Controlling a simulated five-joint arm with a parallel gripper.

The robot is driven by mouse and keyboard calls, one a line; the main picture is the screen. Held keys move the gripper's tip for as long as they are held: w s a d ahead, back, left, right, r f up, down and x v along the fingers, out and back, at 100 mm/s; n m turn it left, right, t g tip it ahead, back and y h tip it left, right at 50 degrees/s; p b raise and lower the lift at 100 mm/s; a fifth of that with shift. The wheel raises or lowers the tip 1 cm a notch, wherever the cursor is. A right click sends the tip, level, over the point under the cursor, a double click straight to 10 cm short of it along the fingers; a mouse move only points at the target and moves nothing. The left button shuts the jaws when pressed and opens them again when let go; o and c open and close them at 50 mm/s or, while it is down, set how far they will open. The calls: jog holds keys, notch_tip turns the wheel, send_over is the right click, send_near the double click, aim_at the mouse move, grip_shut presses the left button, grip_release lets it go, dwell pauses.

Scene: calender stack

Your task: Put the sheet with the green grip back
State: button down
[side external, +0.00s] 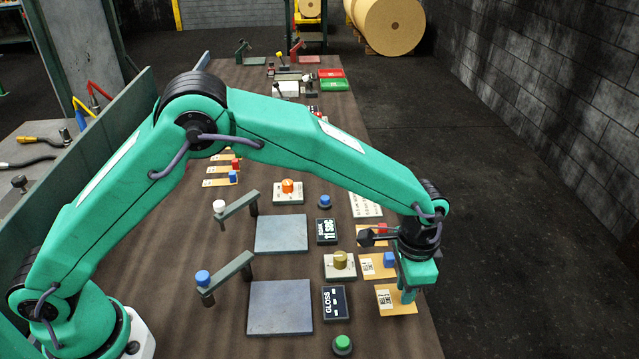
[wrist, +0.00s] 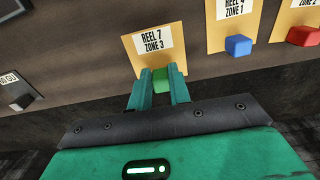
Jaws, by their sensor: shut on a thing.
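The sheet with the green grip is a tan card labelled "REEL 7 ZONE 3" (wrist: 172,55); in the side view the same card (side external: 390,299) is at the table's right edge, nearest in its row. My gripper (side external: 408,297) points down over the card's right end. In the wrist view my gripper (wrist: 158,82) has its two green fingers shut on the green grip (wrist: 161,80), one on each side. In the side view my fingers hide the grip. The card looks flat on or very close to the table; I cannot tell if it is touching.
Sheets with a blue grip (wrist: 238,45) and a red grip (wrist: 303,36) lie beside it in the row. Two grey plates (side external: 280,307) (side external: 281,234) with swing arms, a gloss display (side external: 334,303) and a green button (side external: 342,344) are to the left. More sheets (side external: 219,183) lie farther left.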

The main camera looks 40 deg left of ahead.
jog(key=shift+f, duration=1.2)
jog(key=shift+f, duration=0.15)
jog(key=c, duration=1.3)
grip_release()
notch_tip(320, 180, up, 12)
jog(key=shift+r, duration=0.2)
